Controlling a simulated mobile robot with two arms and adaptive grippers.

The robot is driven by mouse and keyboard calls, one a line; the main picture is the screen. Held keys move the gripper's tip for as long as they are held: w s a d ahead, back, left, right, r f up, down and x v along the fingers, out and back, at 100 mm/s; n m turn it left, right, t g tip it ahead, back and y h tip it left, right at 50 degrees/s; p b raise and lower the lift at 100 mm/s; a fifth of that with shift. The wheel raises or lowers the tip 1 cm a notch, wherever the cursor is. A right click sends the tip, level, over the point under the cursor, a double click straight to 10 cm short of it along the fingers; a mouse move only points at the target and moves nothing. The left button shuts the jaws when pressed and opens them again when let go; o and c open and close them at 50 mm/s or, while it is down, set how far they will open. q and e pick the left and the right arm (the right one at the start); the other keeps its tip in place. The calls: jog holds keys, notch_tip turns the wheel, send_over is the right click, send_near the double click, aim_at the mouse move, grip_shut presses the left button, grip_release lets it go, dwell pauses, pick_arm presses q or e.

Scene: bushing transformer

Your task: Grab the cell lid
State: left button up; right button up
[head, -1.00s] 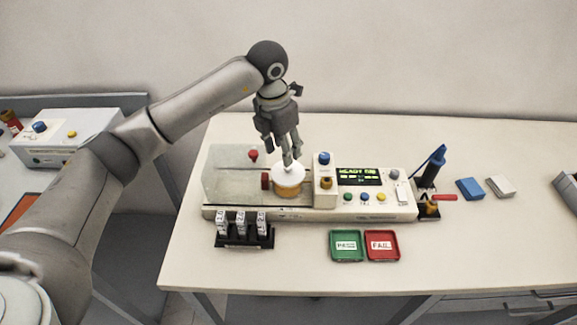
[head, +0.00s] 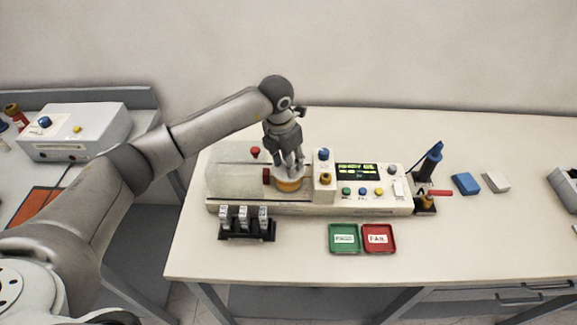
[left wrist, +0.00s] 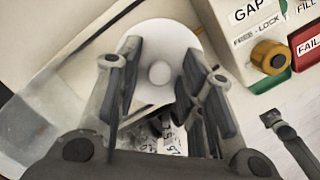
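The cell lid is a white disc with a small round knob in its middle; it fills the upper middle of the left wrist view (left wrist: 158,73). In the head view it sits on the orange-brown cell (head: 288,185) on the test machine, mostly hidden by my fingers. My left gripper (head: 291,168) points down right over it. In the left wrist view the fingers (left wrist: 162,78) are apart, one on each side of the knob, with a gap to it. Whether the fingertips touch the lid's top cannot be told.
The machine has a clear cover (head: 232,175) left of the cell and a control panel (head: 358,185) with a screen to the right.

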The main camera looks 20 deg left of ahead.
pick_arm(q)
grip_shut()
jog(key=shift+r, duration=0.1)
